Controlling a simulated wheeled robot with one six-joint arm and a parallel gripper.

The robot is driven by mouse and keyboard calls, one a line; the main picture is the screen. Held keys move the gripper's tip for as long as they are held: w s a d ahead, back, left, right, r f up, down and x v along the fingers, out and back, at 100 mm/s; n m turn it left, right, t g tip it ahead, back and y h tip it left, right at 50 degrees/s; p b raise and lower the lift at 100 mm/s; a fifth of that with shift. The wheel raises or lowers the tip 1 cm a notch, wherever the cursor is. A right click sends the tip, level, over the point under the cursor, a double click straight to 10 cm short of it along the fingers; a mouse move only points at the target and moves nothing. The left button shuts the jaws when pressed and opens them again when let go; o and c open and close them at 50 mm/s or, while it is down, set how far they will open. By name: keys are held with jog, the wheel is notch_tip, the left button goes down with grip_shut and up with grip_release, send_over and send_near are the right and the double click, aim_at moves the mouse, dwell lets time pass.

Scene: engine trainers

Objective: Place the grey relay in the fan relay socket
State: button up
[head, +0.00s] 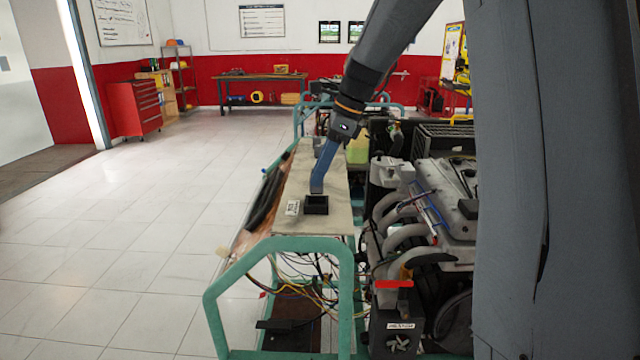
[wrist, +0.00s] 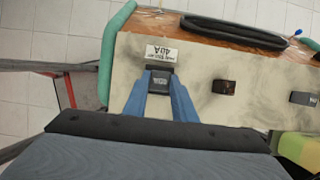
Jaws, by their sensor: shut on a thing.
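The grey relay (wrist: 159,81) is between the blue fingertips of my gripper (wrist: 160,88) in the wrist view. The black socket (head: 316,206) sits on the beige panel (head: 338,217), and part of it shows just beyond the relay in the wrist view (wrist: 158,67). In the head view my gripper (head: 317,189) points down right at the socket, and its fingers hide the relay. I cannot tell whether the relay is inside the socket or just above it. A white label (head: 292,208) marked 40A lies beside the socket; its smaller print is unreadable.
In the wrist view a dark brown block (wrist: 224,87) and a grey block (wrist: 302,98) stand farther right on the panel. The engine (head: 440,200) is close on the right in the head view. A green frame (head: 285,243) borders the panel's near end.

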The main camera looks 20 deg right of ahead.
jog(key=shift+f+p, duration=0.35)
jog(key=shift+f, duration=1.45)
jog(key=shift+f, duration=0.15)
jog(key=o, duration=1)
jog(key=b+v, duration=0.2)
jog(key=v, duration=1)
jog(key=shift+b, duration=0.4)
